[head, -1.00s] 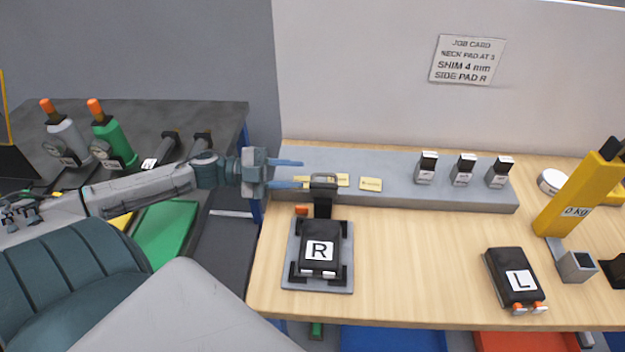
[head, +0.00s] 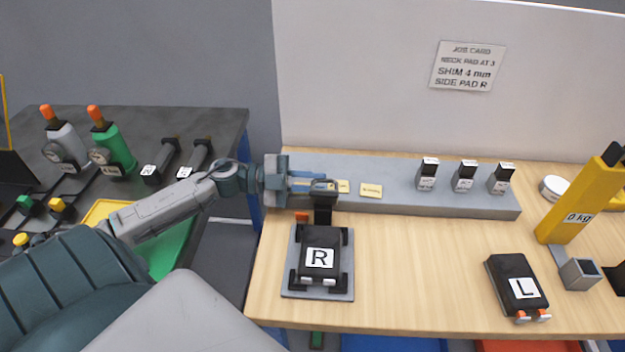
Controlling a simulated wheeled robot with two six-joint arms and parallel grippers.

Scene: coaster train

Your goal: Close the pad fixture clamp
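The pad fixture is a grey plate (head: 288,288) on the wooden table, with black corner brackets. A black pad marked R (head: 319,258) lies in it. The black clamp (head: 322,207) stands upright at the fixture's back edge, with an orange piece beside its base. My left gripper (head: 318,184) reaches in from the left at the top of the clamp, its blue fingers around or beside the clamp's handle. The handle is largely hidden by the fingers, so I cannot tell whether they grip it. My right gripper is not in view.
A grey ledge (head: 392,196) behind the fixture bears yellow tags and several small black-and-white blocks. A black pad marked L (head: 517,283) and a yellow device (head: 578,205) are at the right. The table between the two pads is clear.

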